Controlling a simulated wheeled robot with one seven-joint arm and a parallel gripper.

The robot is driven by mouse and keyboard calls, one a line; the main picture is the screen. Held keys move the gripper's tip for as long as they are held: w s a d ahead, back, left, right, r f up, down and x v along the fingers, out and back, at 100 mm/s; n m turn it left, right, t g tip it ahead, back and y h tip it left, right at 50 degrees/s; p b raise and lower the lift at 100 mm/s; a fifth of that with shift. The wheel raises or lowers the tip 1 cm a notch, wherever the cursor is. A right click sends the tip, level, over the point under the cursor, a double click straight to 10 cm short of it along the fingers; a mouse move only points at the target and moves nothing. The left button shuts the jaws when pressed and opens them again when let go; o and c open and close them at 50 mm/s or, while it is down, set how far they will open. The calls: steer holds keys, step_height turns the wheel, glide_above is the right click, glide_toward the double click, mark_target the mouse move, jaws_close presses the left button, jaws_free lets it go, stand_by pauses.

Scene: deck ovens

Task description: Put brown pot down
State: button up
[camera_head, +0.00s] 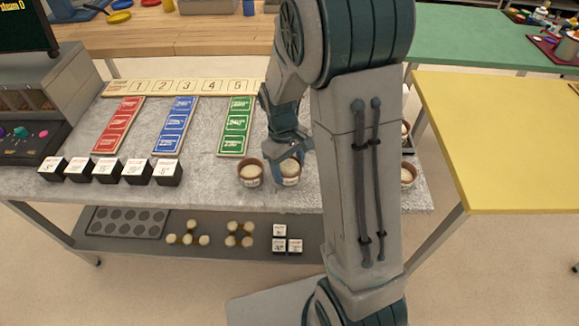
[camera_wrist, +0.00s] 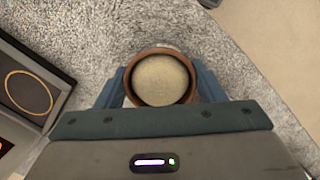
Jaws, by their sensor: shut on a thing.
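A brown pot with a pale, round filling (camera_wrist: 160,80) sits between the two fingers of my gripper (camera_wrist: 161,88) in the wrist view. My gripper is shut on its sides. In the head view my gripper (camera_head: 288,152) points down at the front part of the grey stone-like counter (camera_head: 215,188), around the brown pot (camera_head: 288,175). A second brown pot (camera_head: 249,174) stands just to its left on the counter. I cannot tell whether the held pot touches the counter.
Red (camera_head: 118,126), blue (camera_head: 176,126) and green (camera_head: 236,126) boards lie behind, below a numbered strip (camera_head: 180,87). Several black-and-white cubes (camera_head: 108,171) line the front left. More pots (camera_head: 407,176) show right of my arm. A yellow table (camera_head: 510,140) stands at right.

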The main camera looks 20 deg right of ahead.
steer(key=shift+f, duration=0.45)
steer(key=shift+f, duration=0.1)
steer(key=o, duration=1.1)
